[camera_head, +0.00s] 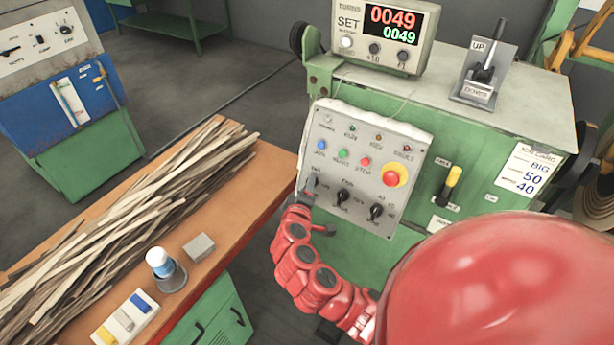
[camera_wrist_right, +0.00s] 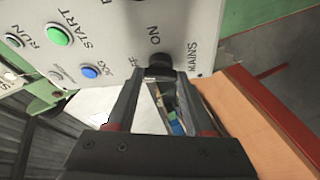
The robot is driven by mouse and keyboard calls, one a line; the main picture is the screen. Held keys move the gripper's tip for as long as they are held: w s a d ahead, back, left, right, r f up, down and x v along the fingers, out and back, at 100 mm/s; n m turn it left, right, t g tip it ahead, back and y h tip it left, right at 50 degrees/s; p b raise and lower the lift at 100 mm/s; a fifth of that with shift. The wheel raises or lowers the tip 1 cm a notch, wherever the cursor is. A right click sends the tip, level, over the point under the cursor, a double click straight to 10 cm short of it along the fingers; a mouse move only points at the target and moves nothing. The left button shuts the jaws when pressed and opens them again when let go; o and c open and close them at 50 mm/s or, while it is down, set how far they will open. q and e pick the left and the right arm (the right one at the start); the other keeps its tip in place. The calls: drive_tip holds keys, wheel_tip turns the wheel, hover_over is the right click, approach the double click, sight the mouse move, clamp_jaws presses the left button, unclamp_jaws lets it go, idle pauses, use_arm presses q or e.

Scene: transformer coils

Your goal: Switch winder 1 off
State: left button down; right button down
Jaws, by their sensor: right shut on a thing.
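The winder's grey control panel (camera_head: 345,150) is on the front of the green machine. Its black MAINS switch (camera_wrist_right: 159,68) sits at the panel's lower left in the head view, with ON and partly hidden OFF lettering beside it. My right gripper (camera_wrist_right: 158,78) is at this switch, its two fingers closed on the black knob. In the head view my right gripper (camera_head: 314,203) is a small dark shape at the panel's left edge. Which way the knob points is hidden by the fingers. My left gripper is not in view.
A red emergency button (camera_head: 394,175), coloured buttons and two more black knobs are on the panel. The counter (camera_head: 388,25) shows 0049 twice. A yellow-handled lever (camera_head: 450,183) is to the right. A wooden bench (camera_head: 232,215) with strips stands left.

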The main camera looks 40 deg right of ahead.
drive_tip(key=shift+r+n+y+p, duration=0.1)
drive_tip(key=shift+n+y+p, duration=0.5)
drive_tip(key=shift+n+p, duration=1.15)
drive_tip(key=shift+c, duration=1.4)
unclamp_jaws()
